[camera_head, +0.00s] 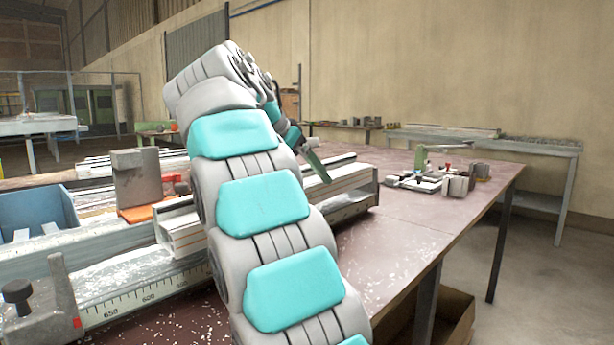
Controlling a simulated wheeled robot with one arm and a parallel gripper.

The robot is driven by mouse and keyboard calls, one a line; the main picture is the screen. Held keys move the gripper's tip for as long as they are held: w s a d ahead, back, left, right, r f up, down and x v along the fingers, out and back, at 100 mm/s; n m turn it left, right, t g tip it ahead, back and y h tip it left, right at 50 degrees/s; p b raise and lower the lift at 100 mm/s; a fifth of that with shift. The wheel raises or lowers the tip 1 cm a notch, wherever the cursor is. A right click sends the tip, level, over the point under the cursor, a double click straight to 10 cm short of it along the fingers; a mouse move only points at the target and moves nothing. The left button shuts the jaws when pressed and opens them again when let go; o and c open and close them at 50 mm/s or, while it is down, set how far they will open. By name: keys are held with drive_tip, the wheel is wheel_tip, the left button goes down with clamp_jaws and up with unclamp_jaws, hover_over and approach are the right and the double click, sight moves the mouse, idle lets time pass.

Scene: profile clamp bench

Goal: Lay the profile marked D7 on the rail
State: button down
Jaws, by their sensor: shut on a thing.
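My gripper (317,166) is right of centre, partly hidden behind my own arm, with a dark green finger slanting down to the pale profiles. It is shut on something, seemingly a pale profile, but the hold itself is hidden. Pale grooved profiles (348,172) lie beside and below the finger. A grooved profile end (180,229) shows left of my arm; whether it is the same piece is hidden. I can read no D7 mark. The long rail (150,288) with a number scale runs along the bench and passes behind my arm.
A grey block clamp (137,178) on an orange base stands at the rail's left. A blue bin (35,209) and a black-knobbed stop (38,308) are further left. A small fixture (437,178) stands on the right of the bench (425,222), with bare top before it.

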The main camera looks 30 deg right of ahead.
sight(307, 184)
drive_tip(key=w, duration=0.1)
drive_tip(key=w+d+p, duration=0.1)
drive_tip(key=shift+w+f, duration=0.1)
drive_tip(key=shift+w, duration=0.2)
wheel_tip(307, 184, down, 4)
drive_tip(key=b, duration=0.3)
drive_tip(key=shift+r, duration=0.25)
unclamp_jaws()
drive_tip(key=shift+f, duration=0.1)
